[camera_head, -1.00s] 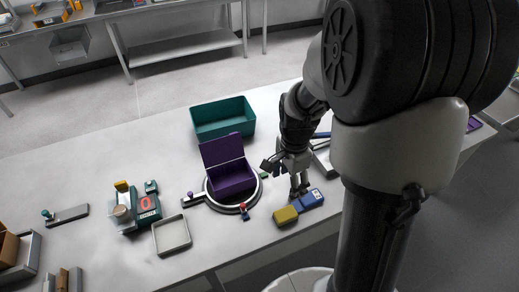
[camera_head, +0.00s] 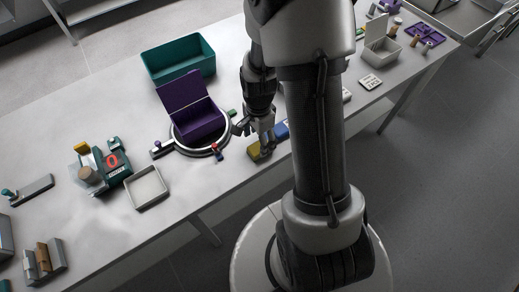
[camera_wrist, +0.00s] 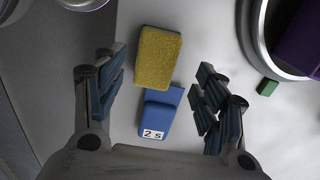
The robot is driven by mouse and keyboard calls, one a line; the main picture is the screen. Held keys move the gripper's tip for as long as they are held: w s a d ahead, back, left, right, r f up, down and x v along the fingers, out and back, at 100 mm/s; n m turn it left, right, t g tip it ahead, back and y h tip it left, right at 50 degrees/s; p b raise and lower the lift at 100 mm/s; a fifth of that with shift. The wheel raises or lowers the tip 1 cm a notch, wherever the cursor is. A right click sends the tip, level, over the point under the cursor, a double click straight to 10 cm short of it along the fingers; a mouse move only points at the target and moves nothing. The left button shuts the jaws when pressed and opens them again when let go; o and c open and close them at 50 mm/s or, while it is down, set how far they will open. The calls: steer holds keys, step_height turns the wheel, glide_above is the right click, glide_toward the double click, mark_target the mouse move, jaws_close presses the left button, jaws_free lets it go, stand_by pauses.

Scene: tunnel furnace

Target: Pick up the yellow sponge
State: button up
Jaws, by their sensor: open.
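The yellow sponge (camera_wrist: 158,55) has a green layer along its edge and lies on the table, touching or nearly touching a blue block (camera_wrist: 161,110) marked "2 s". In the head view the sponge (camera_head: 258,152) shows near the table's front edge, partly hidden by my gripper (camera_head: 256,136). In the wrist view my gripper (camera_wrist: 158,88) is open and empty. Its fingers are on either side, apart from the block, and the sponge lies just beyond the fingertips. The height of the gripper above the table is hard to tell.
A round grey ring base (camera_head: 203,152) carrying an open purple box (camera_head: 193,118) stands left of my gripper. A small green piece (camera_wrist: 268,87) lies close by. A teal bin (camera_head: 180,64) is behind, and a grey tray (camera_head: 147,188) is to the left. The table front edge is near.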

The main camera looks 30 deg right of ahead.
steer(key=f, duration=0.2)
steer(key=f+b, duration=0.1)
steer(key=f, duration=0.1)
steer(key=shift+s+f, duration=0.2)
steer(key=shift+f, duration=0.05)
steer(key=shift+r, duration=0.1)
steer(key=c, duration=0.9)
steer(key=shift+o, duration=0.2)
steer(key=shift+r, duration=0.1)
step_height(320, 180, up, 20)
steer(key=p, duration=0.5)
steer(key=shift+p, duration=0.3)
steer(key=shift+o, duration=1.2)
steer(key=c, duration=0.4)
